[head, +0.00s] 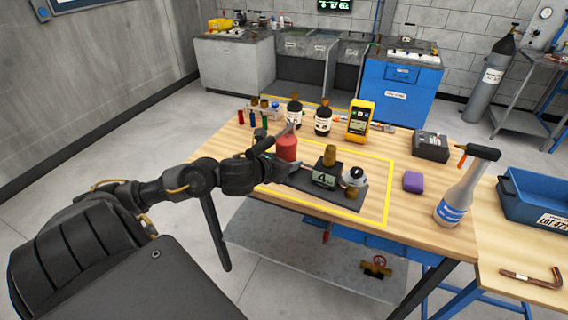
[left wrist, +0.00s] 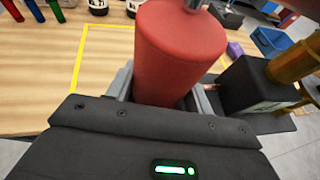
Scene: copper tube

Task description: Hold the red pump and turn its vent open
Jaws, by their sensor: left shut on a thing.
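The red pump (head: 287,148) stands on the wooden table at the left of a dark fixture plate (head: 310,190). It fills the middle of the left wrist view (left wrist: 178,55), with a metal fitting at its top. My left gripper (head: 277,165) is shut on the red pump, a jaw on each side of its lower body. The vent cannot be made out clearly. My right gripper is not in view.
The fixture holds brass parts (head: 330,156) and a black block just right of the pump. Dark bottles (head: 323,117), a yellow meter (head: 360,120) and coloured tubes stand behind. A spray bottle (head: 462,190) and purple block (head: 413,181) are at right.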

